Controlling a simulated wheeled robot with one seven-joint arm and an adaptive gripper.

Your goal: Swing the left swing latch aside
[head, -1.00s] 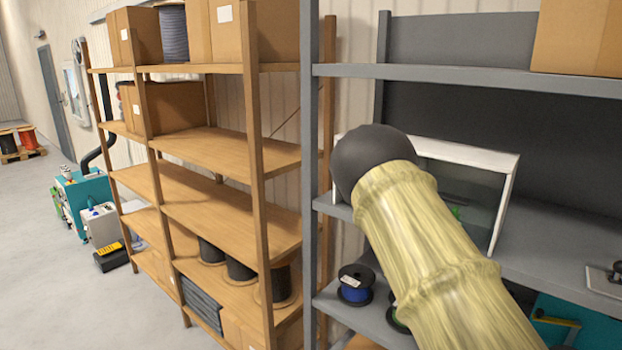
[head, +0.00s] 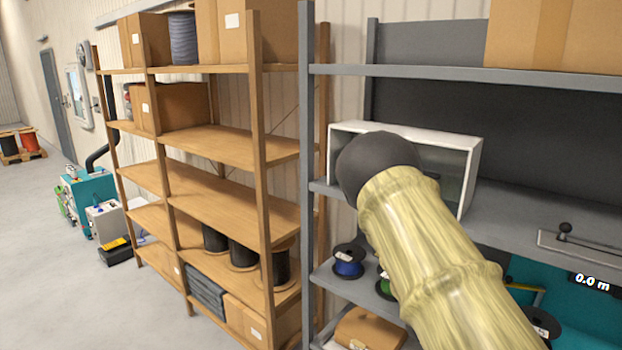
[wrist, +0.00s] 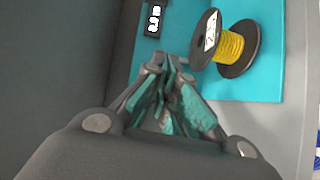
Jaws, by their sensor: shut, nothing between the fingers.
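My gripper (wrist: 172,66) shows in the wrist view with its fingers together and nothing between them. It is over or near a teal panel (wrist: 262,88) with a spool of yellow cable (wrist: 232,44); the distance is hard to judge. In the head view my arm, in a pale yellow sleeve, covers the middle right, and my gripper does not show there. I cannot make out the left swing latch in either view. A white-framed box (head: 460,142) stands on the grey shelf, partly hidden behind my arm.
A grey shelf unit (head: 306,120) stands close on the right, with a blue reel (head: 348,262) lower down. A flat plate with a black knob (head: 564,228) lies on its shelf at right. A wooden rack (head: 232,146) stands left.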

